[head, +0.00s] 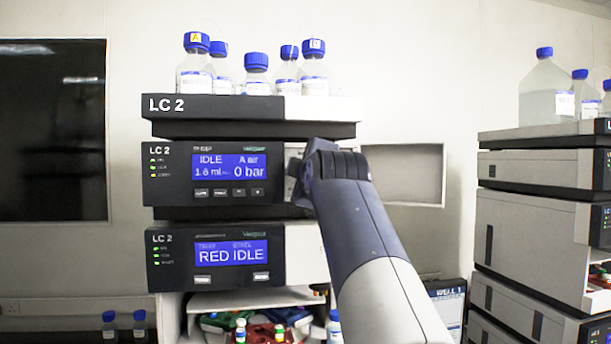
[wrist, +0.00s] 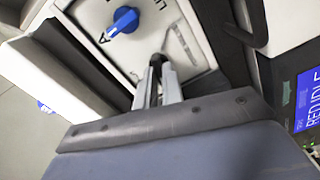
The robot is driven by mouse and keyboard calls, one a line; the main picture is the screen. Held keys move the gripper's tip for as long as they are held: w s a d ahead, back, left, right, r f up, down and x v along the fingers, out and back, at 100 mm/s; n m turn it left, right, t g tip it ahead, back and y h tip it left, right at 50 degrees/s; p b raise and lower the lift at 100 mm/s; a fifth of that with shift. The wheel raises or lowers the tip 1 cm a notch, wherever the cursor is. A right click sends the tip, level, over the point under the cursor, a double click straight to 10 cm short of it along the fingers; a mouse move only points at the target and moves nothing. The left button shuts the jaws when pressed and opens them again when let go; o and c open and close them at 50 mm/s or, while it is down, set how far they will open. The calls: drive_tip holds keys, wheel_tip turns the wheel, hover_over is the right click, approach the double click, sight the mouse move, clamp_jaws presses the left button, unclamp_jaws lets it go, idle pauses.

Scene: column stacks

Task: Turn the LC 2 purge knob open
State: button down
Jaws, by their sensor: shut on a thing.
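The LC 2 pump module (head: 180,178) shows "IDLE", "A air", "1.8 ml" and "0 bar" on its blue screen. Its right front is mostly hidden behind my arm in the head view. In the wrist view, a small black knob (wrist: 155,59) sits on a pale panel (wrist: 203,48), at the tips of my gripper (wrist: 157,74). The two metal fingers are close together and shut on this knob. I cannot tell its turn angle. A blue pointer knob (wrist: 124,20) with letters around it is on the same panel, apart from the fingers.
Several blue-capped bottles (head: 256,75) stand on top of the LC 2 stack. A lower LC 2 module (head: 180,258) reads "RED IDLE". Small colourful items (head: 262,328) lie in the bay below. Another instrument stack (head: 530,215) stands at the right.

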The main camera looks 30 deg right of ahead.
drive_tip(key=shift+n, duration=0.6)
drive_tip(key=c, duration=1.5)
unclamp_jaws()
drive_tip(key=shift+c, duration=0.2)
drive_tip(key=b+v, duration=0.3)
drive_tip(key=v, duration=0.7)
drive_tip(key=shift+s, duration=0.4)
drive_tip(key=shift+w+a, duration=0.1)
drive_tip(key=shift+w, duration=0.05)
